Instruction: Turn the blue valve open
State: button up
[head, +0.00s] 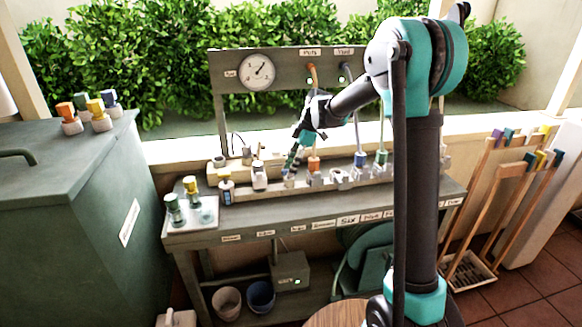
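A bench (340,207) carries a row of small valves and fittings along a raised rail. A small fitting with a bluish top (289,178) sits on the rail directly below my gripper. Another blue piece (361,159) stands farther right on the row, under a hanging hose. I cannot tell for certain which one is the blue valve, or how far it is turned. My gripper (290,166) points down at the fitting from above. Its fingertips are small and dark here, and I cannot tell whether they touch the fitting or are open.
An orange piece (313,163) and a green piece (381,157) stand on the same row. A white tray (207,222) with green and yellow-topped pieces is at the bench's left end. A round gauge (257,73) is on the back panel. A green cabinet (70,215) stands left.

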jog(key=v, duration=1.2)
jog(key=s+d+f+m+t+h, duration=0.1)
jog(key=s+d+f+m+t, duration=0.1)
jog(key=s+d+f+m, duration=0.4)
jog(key=s+d+f+m+t+h, duration=0.1)
jog(key=s+d+f+m+h, duration=0.1)
jog(key=s+d+f+m, duration=0.5)
jog(key=s+d+f+m+t+h, duration=0.1)
jog(key=s+d+f+m, duration=0.5)
jog(key=s, duration=1)
jog(key=shift+s+d+f+m+t, duration=0.15)
jog(key=shift+d+f+m+t, duration=0.2)
jog(key=shift+d+m+t, duration=0.6)
jog(key=shift+m, duration=0.25)
